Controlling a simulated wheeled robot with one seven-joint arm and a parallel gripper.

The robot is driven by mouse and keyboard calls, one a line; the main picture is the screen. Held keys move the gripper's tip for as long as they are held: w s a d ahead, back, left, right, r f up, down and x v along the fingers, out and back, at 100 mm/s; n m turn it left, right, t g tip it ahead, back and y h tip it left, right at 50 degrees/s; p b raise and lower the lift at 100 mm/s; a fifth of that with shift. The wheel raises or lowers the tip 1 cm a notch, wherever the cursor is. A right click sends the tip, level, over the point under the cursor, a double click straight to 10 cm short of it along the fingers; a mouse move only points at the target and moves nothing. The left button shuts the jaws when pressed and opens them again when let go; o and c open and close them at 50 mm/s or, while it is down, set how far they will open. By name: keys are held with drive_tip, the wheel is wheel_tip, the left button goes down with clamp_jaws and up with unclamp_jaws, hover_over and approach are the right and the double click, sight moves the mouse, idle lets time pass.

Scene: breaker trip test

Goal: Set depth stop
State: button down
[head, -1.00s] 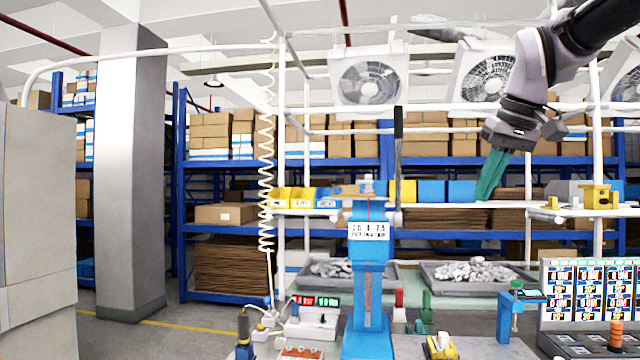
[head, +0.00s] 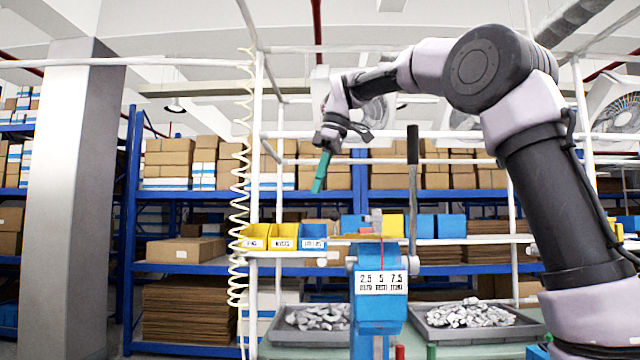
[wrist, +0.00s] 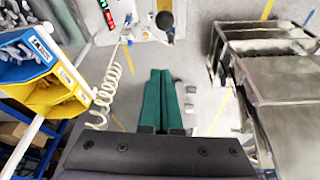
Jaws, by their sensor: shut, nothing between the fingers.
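The blue press (head: 378,312) stands at lower centre in the head view. Its white scale plate (head: 381,282) reads 2.5, 5 and 7.5 mm. A small grey block (head: 377,221) and a thin red line show at the press top, above the plate. A long lever with a black handle (head: 413,146) rises at its right. My gripper (head: 318,186) has green fingers, shut and empty, pointing down, up and left of the press and apart from it. The shut fingers also show in the wrist view (wrist: 160,76); I cannot make out the press there.
Yellow and blue bins (head: 284,237) sit on a rail left of the press; they also show in the wrist view (wrist: 45,85). A coiled cream cable (head: 240,180) hangs at the left. Grey trays of pale pieces (head: 468,315) lie behind the press. White frame posts (head: 254,160) stand around.

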drive_tip(key=f, duration=0.6)
drive_tip(key=shift+s+d, duration=0.1)
drive_tip(key=shift+d, duration=0.3)
drive_tip(key=shift+s+d, duration=0.15)
drive_tip(key=shift+d, duration=0.4)
drive_tip(key=shift+d, duration=0.1)
drive_tip(key=shift+d, duration=1.9)
